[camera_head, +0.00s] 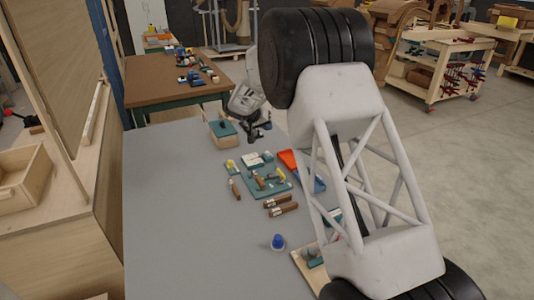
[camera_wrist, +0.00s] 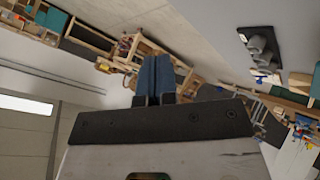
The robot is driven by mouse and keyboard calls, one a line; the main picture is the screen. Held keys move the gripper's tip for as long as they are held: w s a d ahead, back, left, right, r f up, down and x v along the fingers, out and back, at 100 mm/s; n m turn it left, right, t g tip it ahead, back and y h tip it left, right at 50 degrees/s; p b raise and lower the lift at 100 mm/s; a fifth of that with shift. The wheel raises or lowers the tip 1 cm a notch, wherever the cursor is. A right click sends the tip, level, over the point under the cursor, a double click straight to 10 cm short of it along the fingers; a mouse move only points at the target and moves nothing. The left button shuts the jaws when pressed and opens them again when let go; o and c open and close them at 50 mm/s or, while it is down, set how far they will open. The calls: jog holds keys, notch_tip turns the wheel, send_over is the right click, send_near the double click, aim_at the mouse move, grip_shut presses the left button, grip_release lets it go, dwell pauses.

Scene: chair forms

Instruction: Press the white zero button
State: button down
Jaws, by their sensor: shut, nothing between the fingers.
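I cannot make out a white zero button for certain in either view. A small white block (camera_head: 251,159) lies near the middle of the grey table (camera_head: 190,215), too small to read any mark on it. My gripper (camera_head: 257,132) is over the far part of the table, to the right of a wooden box with a green top (camera_head: 223,133). In the wrist view the two dark fingers of my gripper (camera_wrist: 155,70) are together, with nothing between them. They point away from the tabletop.
My arm hides the table's right side. The table's left side is clear.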

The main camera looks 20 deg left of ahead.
aim_at(266, 152)
jog(key=shift+a+f, duration=0.25)
jog(key=shift+a, duration=0.15)
jog(key=shift+f, duration=0.1)
jog(key=shift+f, duration=4.25)
jog(key=shift+f, duration=1.4)
dwell(0.8)
jog(key=shift+r, duration=1.35)
